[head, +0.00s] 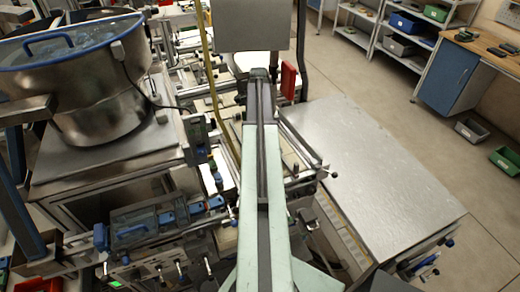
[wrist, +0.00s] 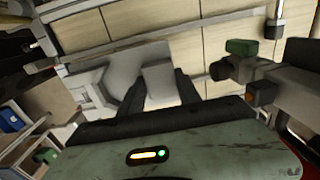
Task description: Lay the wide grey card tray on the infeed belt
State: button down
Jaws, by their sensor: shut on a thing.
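My gripper (wrist: 162,76) shows in the wrist view with its two dark fingers around a pale grey piece, which I take to be the wide grey card tray (wrist: 159,88). Only part of this piece shows, and its far extent is hard to tell from the grey surface behind it. Beyond the fingers lies a beige surface with dark cross seams (wrist: 150,22), edged by a metal rail; it may be the infeed belt. I cannot tell whether the tray touches it. In the head view my arm hides the gripper and tray.
A bare metal table (head: 375,165) stands right of my arm. A large bowl feeder (head: 100,115) stands at the left. A red part (head: 289,80) stands near the arm's far end. A green-topped block (wrist: 241,47) lies right of the fingers.

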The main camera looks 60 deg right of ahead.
notch_tip(320, 180, down, 8)
jog(key=b, duration=0.6)
jog(key=shift+s+d, duration=0.1)
jog(key=shift+d, duration=0.05)
jog(key=shift+r, duration=0.3)
jog(key=shift+f, duration=0.2)
jog(key=c, duration=0.9)
grip_release()
jog(key=shift+o, duration=0.2)
notch_tip(320, 180, up, 13)
jog(key=p, duration=1.2)
jog(key=shift+f+p, duration=0.15)
jog(key=shift+p, duration=0.2)
jog(key=shift+f, duration=0.15)
